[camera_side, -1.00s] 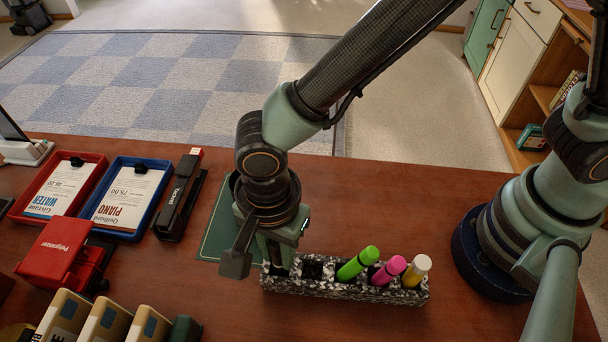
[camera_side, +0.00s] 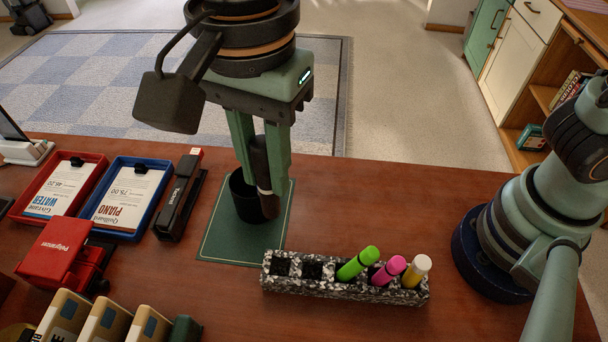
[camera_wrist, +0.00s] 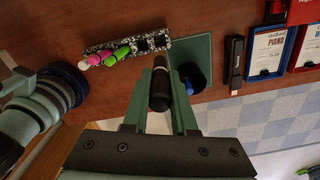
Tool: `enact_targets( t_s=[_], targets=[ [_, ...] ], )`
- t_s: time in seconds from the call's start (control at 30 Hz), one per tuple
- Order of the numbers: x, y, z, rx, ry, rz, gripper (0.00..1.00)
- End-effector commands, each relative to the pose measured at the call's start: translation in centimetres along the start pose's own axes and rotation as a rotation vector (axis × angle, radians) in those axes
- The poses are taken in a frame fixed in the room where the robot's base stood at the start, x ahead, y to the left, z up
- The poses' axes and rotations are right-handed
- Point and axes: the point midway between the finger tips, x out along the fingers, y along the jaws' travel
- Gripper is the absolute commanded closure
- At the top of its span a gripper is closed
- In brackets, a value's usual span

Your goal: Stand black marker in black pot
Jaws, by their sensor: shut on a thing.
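My gripper (camera_side: 262,180) is shut on the black marker (camera_side: 261,165), which hangs upright between the fingers with a pale band near its lower part. The black marker (camera_wrist: 160,88) also shows between the fingers in the wrist view. The black pot (camera_side: 242,203) stands upright on a green mat (camera_side: 225,243). In the side view the marker's lower end overlaps the pot's right side. In the wrist view the pot (camera_wrist: 191,77) appears to the right of the marker, apart from it. The marker does not look inside the pot. The pot's interior is mostly hidden.
A speckled holder (camera_side: 340,289) with green, pink and yellow highlighters lies in front; its two left slots are empty. A stapler (camera_side: 180,200), a blue tray (camera_side: 150,163) and a red tray (camera_side: 92,165) lie left. Bare table lies right of the mat.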

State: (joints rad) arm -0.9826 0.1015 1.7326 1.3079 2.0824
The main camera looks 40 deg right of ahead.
Motion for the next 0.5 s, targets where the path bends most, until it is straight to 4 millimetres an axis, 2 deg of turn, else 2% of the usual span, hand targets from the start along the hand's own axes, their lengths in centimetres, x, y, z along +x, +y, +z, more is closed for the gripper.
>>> enact_targets(
  t_s=[0.17, 0.27, 0.5],
  targets=[
    [-0.3, -1.2, -0.6, 0.003, 0.001, 0.002, 1.00],
    [0.7, -3.3, -1.8, 0.007, 0.002, 0.004, 1.00],
    [4.6, -9.2, -6.2, 0.007, 0.001, 0.004, 1.00]
  ],
)
